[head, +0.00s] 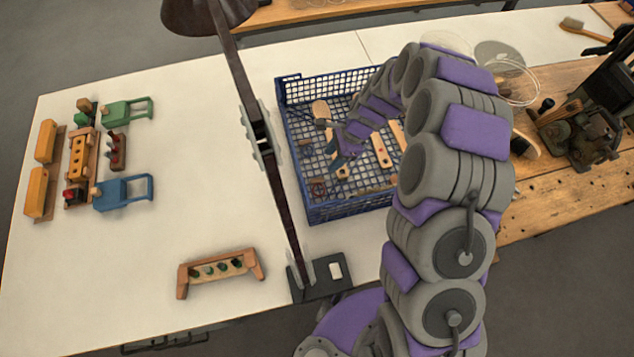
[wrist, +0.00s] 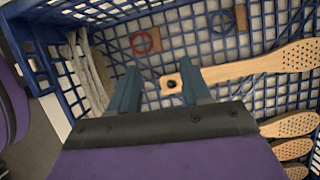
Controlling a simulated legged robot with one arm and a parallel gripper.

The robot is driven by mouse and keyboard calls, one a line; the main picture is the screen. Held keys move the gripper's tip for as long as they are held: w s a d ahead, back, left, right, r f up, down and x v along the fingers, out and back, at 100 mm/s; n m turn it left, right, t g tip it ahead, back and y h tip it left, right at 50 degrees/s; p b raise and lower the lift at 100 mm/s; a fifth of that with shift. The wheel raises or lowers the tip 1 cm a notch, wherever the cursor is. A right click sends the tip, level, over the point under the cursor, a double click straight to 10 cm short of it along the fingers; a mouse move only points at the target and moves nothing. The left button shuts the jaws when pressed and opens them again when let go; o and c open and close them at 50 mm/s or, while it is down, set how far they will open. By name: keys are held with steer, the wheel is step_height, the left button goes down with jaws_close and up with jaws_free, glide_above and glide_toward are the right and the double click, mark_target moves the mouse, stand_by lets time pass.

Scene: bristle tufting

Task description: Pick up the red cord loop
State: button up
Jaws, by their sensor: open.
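The red cord loop (wrist: 145,42) lies in the blue basket (wrist: 272,52), near a basket wall at the top of the wrist view. It is a small ring over a brownish patch. My gripper (wrist: 160,85) is open, with its two teal fingers apart and pointing toward the basket floor. The loop is ahead of the fingertips and not between them. A small wooden end with a dark hole (wrist: 171,84) shows between the fingers.
A wooden brush blank (wrist: 262,66) with many holes lies right of the fingers. A blue loop (wrist: 221,21) lies beyond, and a pale bundle (wrist: 90,75) is at left. In the head view, a lamp arm (head: 262,140) stands left of the basket.

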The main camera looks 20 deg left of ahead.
glide_toward(317, 180)
step_height(317, 180, down, 2)
steer(key=shift+a+f+b, duration=0.15)
steer(key=shift+f+b, duration=0.1)
steer(key=shift+b, duration=0.15)
steer(key=shift+s+a+f, duration=0.2)
steer(key=shift+a+f, duration=0.25)
steer(key=shift+f, duration=0.15)
steer(key=b+x, duration=0.1)
steer(key=x, duration=0.2)
steer(key=shift+s+a+f, duration=0.1)
steer(key=shift+s+f, duration=0.05)
steer(key=shift+s, duration=0.05)
steer(key=shift+a+f, duration=0.1)
steer(key=shift+f, duration=0.4)
steer(key=shift+s, duration=0.1)
jaws_close()
